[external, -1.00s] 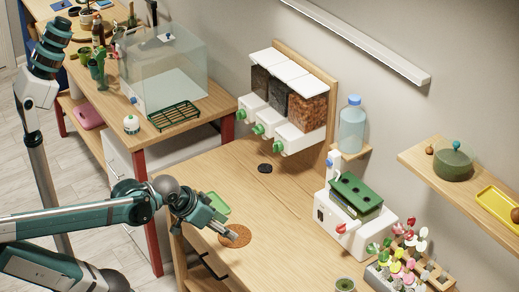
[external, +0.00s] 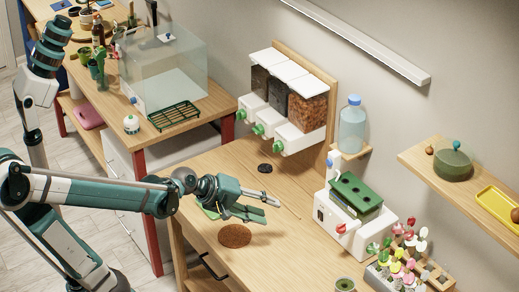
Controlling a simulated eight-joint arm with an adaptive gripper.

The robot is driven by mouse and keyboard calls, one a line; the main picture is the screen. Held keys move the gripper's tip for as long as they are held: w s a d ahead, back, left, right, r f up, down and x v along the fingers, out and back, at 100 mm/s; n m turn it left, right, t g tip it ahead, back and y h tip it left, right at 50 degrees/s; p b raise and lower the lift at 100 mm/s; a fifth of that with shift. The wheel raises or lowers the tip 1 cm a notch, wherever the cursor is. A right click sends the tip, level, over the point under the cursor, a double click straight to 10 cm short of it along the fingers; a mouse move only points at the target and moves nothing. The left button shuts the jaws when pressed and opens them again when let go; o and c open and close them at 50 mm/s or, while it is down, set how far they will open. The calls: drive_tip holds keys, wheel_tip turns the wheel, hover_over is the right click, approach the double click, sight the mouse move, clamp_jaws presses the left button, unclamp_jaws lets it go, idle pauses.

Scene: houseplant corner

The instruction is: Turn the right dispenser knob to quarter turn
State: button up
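The dispenser (external: 301,140) hangs on a wooden backboard and has three hoppers with white lids. The right hopper (external: 307,107) holds brown-orange chips. Its green right knob (external: 279,146) sticks out at the front of the white base, and its angle is too small to read. The middle knob (external: 258,129) and left knob (external: 241,115) are also green. My gripper (external: 272,211) is over the wooden table, below the right knob in the picture and apart from it. Its two fingers are spread, point right and hold nothing.
A brown round mat (external: 235,236) and a black disc (external: 265,168) lie on the table (external: 215,165). A green item (external: 210,213) is partly hidden by my arm. A water bottle (external: 351,128) and a white machine (external: 333,214) stand right of the dispenser. The table below the knobs is mostly clear.

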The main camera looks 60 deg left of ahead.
drive_tip(key=w+a+n+t, duration=0.2)
drive_tip(key=w+a+n, duration=0.1)
drive_tip(key=w+n, duration=0.2)
drive_tip(key=n+t+y, duration=0.3)
drive_tip(key=n+t, duration=0.3)
drive_tip(key=n, duration=1.3)
approach(277, 147)
drive_tip(key=shift+w+a+r+p, duration=0.2)
drive_tip(key=shift+w+p, duration=0.1)
drive_tip(key=shift+p, duration=0.1)
drive_tip(key=shift+w, duration=0.1)
drive_tip(key=w+b, duration=0.1)
drive_tip(key=w, duration=0.6)
drive_tip(key=shift+w, duration=0.3)
drive_tip(key=c, duration=0.9)
